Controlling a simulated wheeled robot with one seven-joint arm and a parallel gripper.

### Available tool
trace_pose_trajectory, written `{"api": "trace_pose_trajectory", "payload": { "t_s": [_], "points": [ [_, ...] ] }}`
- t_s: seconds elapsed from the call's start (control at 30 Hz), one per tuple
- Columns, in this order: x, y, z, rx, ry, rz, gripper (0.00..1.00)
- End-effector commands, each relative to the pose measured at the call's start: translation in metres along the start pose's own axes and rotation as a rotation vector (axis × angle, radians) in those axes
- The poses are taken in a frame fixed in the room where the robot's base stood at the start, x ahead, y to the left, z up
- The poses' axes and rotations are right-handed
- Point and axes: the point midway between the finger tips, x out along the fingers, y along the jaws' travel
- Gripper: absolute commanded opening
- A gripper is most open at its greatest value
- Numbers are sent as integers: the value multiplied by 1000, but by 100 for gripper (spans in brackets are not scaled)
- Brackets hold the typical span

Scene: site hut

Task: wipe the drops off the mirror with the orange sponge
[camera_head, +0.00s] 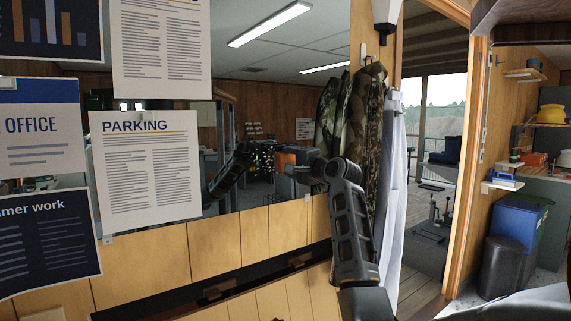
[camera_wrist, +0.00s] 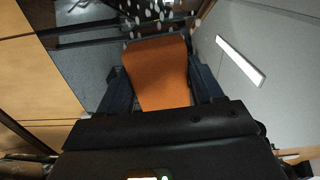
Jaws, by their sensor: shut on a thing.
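The mirror (camera_head: 270,75) is a wide wall panel that reflects the room and my arm. A cluster of small pale drops (camera_head: 263,150) shows on it left of my gripper; in the wrist view the drops (camera_wrist: 160,13) appear at the top, beyond the sponge. My gripper (camera_head: 302,168) is in front of the mirror's lower right part. In the wrist view my gripper (camera_wrist: 158,62) is shut on the orange sponge (camera_wrist: 157,85), which sticks out between the two fingers. The sponge also shows as an orange patch (camera_head: 295,155) in the head view. I cannot tell whether it touches the mirror.
Paper notices, one reading PARKING (camera_head: 150,165), overlap the mirror's left side. Camouflage jackets (camera_head: 368,120) and a white cloth (camera_head: 392,190) hang at its right. A wood-panelled wall (camera_head: 225,235) lies below. A doorway opens further right, near a blue bin (camera_head: 520,220).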

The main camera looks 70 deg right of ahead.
Motion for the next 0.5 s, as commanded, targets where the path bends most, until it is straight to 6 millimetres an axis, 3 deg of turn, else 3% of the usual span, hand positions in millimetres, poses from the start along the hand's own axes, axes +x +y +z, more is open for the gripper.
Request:
{"api": "trace_pose_trajectory", "payload": {
  "t_s": [0.2, 0.5],
  "points": [
    [-1, 1, -18, 1, 1, -1, 41],
    [2, 1, -18, 1, -3, 0, 41]
  ]
}}
